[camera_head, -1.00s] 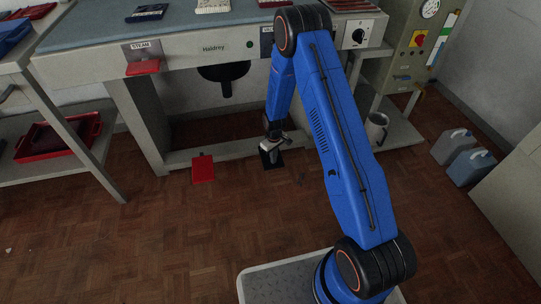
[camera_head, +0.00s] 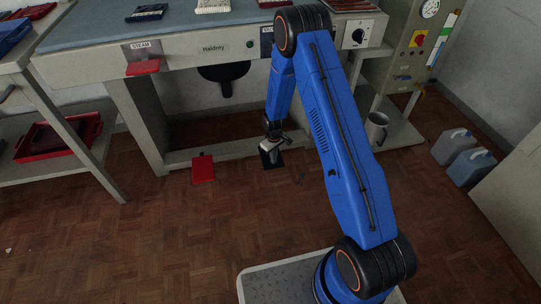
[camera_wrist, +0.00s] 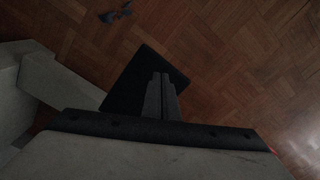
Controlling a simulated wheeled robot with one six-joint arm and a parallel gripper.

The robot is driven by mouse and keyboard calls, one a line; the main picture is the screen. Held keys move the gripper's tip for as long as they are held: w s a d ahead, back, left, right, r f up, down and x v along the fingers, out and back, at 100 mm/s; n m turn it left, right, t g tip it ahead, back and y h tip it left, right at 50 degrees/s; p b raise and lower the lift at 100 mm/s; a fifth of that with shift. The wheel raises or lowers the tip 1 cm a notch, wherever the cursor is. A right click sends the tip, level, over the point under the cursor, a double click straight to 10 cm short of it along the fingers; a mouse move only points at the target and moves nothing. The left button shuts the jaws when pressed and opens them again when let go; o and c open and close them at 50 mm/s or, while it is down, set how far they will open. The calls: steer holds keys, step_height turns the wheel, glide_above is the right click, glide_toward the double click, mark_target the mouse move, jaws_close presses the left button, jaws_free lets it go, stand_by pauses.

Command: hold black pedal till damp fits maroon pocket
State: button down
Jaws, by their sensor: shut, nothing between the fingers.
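The black pedal (camera_head: 280,163) lies on the floor under the front edge of the pressing table (camera_head: 105,32). It also shows in the wrist view as a dark plate (camera_wrist: 125,90). My gripper (camera_head: 270,160) points down over the pedal, and its fingers hide part of it. In the wrist view the two fingers (camera_wrist: 162,82) are together with nothing between them, their tips over the plate. I cannot tell from the views whether they press on it. A dark red piece (camera_head: 274,4) sits at the top edge on the table, partly cut off; I cannot tell whether it is the maroon pocket.
A red pedal (camera_head: 203,169) lies left of the black one. A knob (camera_head: 358,36) is on the table front. A metal jug (camera_head: 376,128) stands on the low shelf. Jerrycans (camera_head: 468,160) stand right. A red tray (camera_head: 62,138) is on the left shelf. The front floor is clear.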

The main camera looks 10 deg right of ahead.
stand_by(0.3)
steer(key=shift+f, duration=2.1)
steer(key=shift+r, duration=0.1)
stand_by(1.7)
steer(key=shift+r, duration=3.95)
steer(key=shift+s, duration=0.1)
